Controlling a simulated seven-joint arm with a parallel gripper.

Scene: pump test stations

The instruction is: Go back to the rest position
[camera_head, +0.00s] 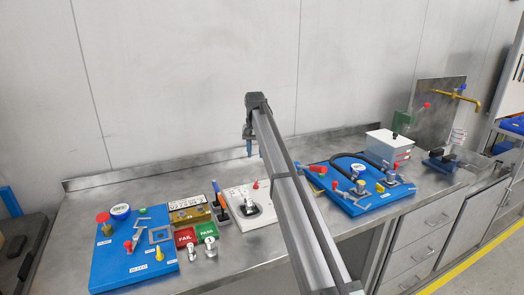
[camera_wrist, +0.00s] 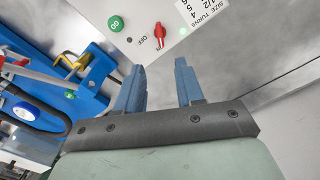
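My gripper (camera_head: 249,148) hangs above the back part of the steel bench, left of my arm's long link in the head view. In the wrist view, its two blue fingers (camera_wrist: 159,68) stand apart with nothing between them. The gripper is open and empty, and it touches nothing that I can see.
A left blue board (camera_head: 105,262), a white plate with a round fixture (camera_head: 240,192), red FAIL and green PASS trays (camera_head: 206,230), a right blue board (camera_head: 375,203) and a white box (camera_head: 391,141) stand on the bench. The wrist view shows a red knob (camera_wrist: 160,32). The wall is close behind.

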